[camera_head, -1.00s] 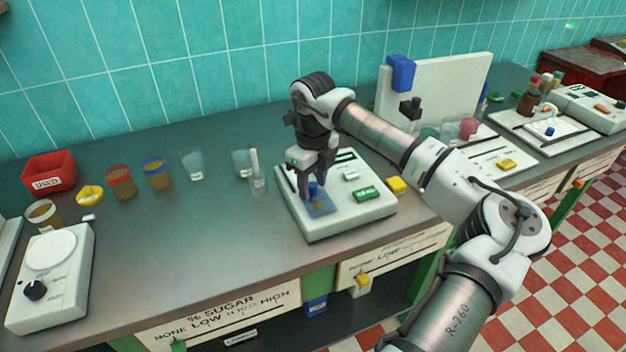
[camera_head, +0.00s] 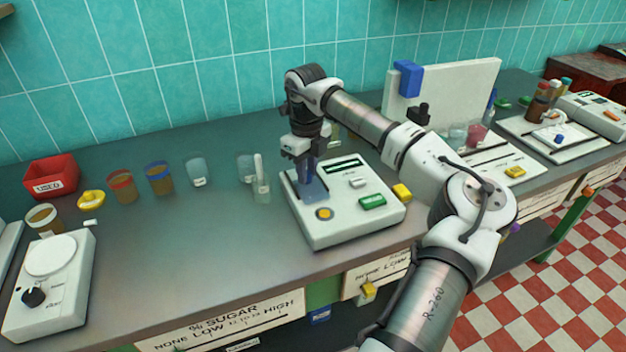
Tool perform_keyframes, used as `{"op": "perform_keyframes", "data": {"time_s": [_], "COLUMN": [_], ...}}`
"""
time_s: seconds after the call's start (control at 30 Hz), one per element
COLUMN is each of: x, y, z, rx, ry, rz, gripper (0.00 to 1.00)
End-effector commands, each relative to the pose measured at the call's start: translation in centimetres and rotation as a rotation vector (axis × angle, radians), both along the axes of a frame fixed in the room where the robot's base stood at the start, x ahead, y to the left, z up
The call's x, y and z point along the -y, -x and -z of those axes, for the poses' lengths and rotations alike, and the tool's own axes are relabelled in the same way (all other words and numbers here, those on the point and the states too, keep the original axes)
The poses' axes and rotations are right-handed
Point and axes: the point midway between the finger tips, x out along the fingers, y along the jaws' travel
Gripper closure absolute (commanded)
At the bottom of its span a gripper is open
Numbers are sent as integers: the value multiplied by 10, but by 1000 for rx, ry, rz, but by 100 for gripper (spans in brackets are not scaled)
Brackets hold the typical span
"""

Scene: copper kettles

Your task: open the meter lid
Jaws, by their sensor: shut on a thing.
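The meter (camera_head: 345,228) is a white box on the dark bench, with a dark display slot, a white button and a green button. Its translucent blue lid (camera_head: 312,185) stands steeply raised at the left part of the top. A round orange-yellow well (camera_head: 324,213) lies uncovered in front of it. My gripper (camera_head: 311,165) points down at the lid's upper part and is shut on it. The fingertips and the lid's knob are hard to make out against the blue.
Clear cups and a tube (camera_head: 261,180) stand just left of the meter. A yellow block (camera_head: 401,191) lies at its right. Brown sample cups (camera_head: 159,178), a red bin (camera_head: 50,177) and a scale (camera_head: 50,285) stand farther left. The bench front between is clear.

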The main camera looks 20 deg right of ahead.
Motion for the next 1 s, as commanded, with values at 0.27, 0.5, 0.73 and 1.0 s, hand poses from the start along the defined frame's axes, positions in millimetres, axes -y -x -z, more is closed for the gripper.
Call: {"op": "perform_keyframes", "data": {"time_s": [0.27, 0.5, 0.73, 1.0], "x": [0, 0, 0, 0], "y": [-6, -6, -6, -6], "z": [-1, -1, -1, -14], "rx": [1, 2, 1, 2], "ry": [0, 0, 0, 2], "rz": [0, 0, 0, 1], "gripper": [100, 65, 57, 57]}}
